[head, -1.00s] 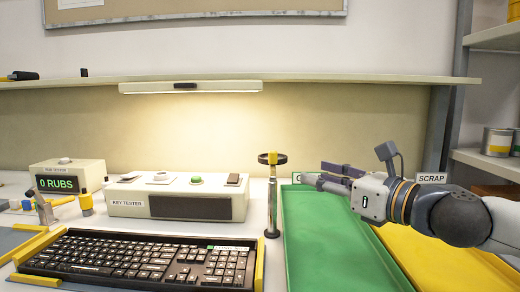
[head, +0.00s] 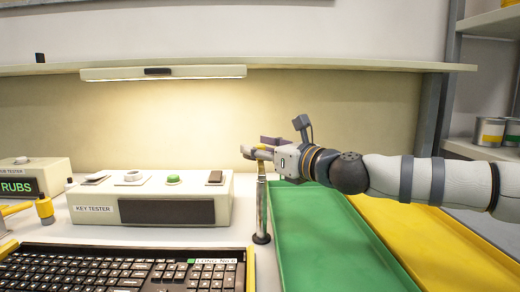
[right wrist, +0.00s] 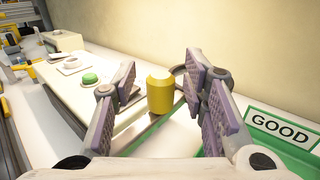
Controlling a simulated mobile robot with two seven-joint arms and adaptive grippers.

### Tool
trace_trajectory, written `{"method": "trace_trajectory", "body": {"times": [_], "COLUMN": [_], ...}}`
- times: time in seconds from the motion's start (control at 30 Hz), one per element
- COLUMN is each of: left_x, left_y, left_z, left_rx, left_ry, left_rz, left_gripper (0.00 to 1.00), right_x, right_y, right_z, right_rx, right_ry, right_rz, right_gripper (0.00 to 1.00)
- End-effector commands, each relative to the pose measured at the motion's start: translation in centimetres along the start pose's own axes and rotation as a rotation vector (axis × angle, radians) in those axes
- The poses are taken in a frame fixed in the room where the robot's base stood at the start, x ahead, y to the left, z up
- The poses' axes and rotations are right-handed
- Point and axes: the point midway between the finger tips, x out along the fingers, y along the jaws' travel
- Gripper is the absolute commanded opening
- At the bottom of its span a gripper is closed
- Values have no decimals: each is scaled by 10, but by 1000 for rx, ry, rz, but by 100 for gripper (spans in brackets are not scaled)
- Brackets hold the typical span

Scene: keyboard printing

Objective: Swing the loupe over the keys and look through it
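The loupe stands on a chrome post (head: 261,212) between the key tester and the green tray. In the head view my right gripper (head: 253,151) is at the top of the post and hides most of the loupe's head. In the right wrist view the loupe's yellow grip (right wrist: 160,94) is between my two purple-padded fingers, with gaps on both sides, so the gripper is open around it. Part of a dark ring shows behind the grip. The black keyboard (head: 120,270) lies at the front left, cut off by the picture's edge. My left gripper is not in view.
The key tester (head: 165,211) stands left of the post, with a green button on top. The green tray (head: 320,240) and yellow tray (head: 420,240) lie to the right. A GOOD sign (right wrist: 279,128) is near the green tray. A lamp (head: 165,73) hangs under the shelf.

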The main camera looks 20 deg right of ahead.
Motion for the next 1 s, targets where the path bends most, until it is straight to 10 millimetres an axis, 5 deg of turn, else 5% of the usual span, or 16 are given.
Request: {"method": "trace_trajectory", "body": {"times": [0.17, 0.37, 1.0], "left_x": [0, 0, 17], "left_y": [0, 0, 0], "left_z": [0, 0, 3], "left_rx": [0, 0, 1], "left_ry": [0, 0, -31], "left_rz": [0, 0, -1], "left_gripper": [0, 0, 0], "right_x": [0, 0, 7], "right_y": [0, 0, 9], "right_z": [0, 0, -4], "right_rx": [0, 0, 3], "right_ry": [0, 0, 1], "right_rz": [0, 0, 170], "right_gripper": [40, 0, 0]}}
